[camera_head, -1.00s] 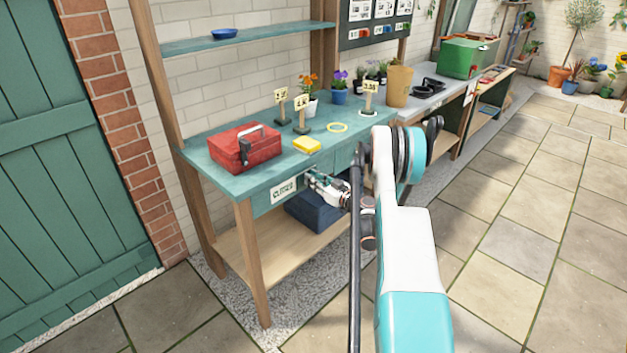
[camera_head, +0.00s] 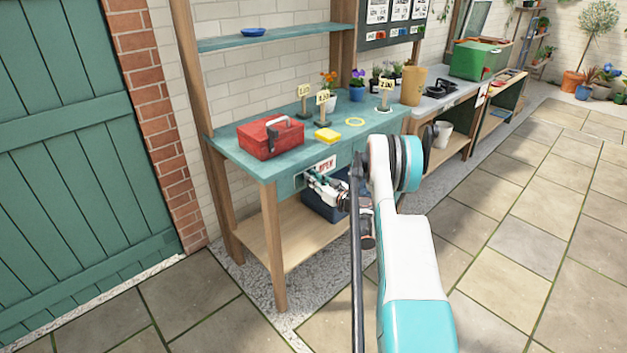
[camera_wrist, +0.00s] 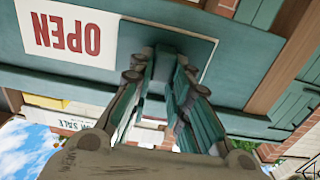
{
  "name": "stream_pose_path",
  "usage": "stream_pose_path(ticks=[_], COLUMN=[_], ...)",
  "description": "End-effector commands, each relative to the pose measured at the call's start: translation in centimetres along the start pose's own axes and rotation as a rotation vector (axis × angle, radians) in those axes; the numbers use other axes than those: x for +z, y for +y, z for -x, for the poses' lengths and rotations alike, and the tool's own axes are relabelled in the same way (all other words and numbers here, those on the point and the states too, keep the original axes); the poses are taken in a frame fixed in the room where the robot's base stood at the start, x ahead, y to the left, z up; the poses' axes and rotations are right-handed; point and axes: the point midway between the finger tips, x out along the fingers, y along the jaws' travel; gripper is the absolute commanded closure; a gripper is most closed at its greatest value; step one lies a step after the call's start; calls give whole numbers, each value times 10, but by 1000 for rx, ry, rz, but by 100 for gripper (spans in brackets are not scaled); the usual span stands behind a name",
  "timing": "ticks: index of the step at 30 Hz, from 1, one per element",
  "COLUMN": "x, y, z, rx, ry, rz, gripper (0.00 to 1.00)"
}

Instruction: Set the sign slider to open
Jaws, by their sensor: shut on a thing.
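The sign (camera_head: 321,166) on the front edge of the teal bench shows a white panel with red letters reading OPEN. In the wrist view the OPEN panel (camera_wrist: 66,36) appears upside down, to the left of my gripper's fingers. My gripper (camera_wrist: 172,60) is shut on the sign slider (camera_wrist: 202,52), a dark teal plate beside the panel; the gripped part is mostly hidden between the fingers. In the head view my gripper (camera_head: 312,178) is at the left end of the sign, below the bench top.
A dark blue crate (camera_head: 326,206) sits on the lower shelf. Paving at right is clear.

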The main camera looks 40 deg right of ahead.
Motion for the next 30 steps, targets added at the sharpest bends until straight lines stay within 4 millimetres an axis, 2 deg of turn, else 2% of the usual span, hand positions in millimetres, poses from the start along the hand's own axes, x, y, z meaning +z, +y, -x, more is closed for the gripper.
stream_pose_path(ticks=[5,6,8,20,25,30], x=[1,1,1,1,1,1], y=[-4,-4,-4,-2,-2,-1], z=[0,0,0,4,26,62], rx=[-8,-9,-8,-4,-4,-2], ry=[-1,-1,-1,-1,-1,-1], rz=[0,0,0,0,0,-1], gripper=[100,76,62,62,62,62])
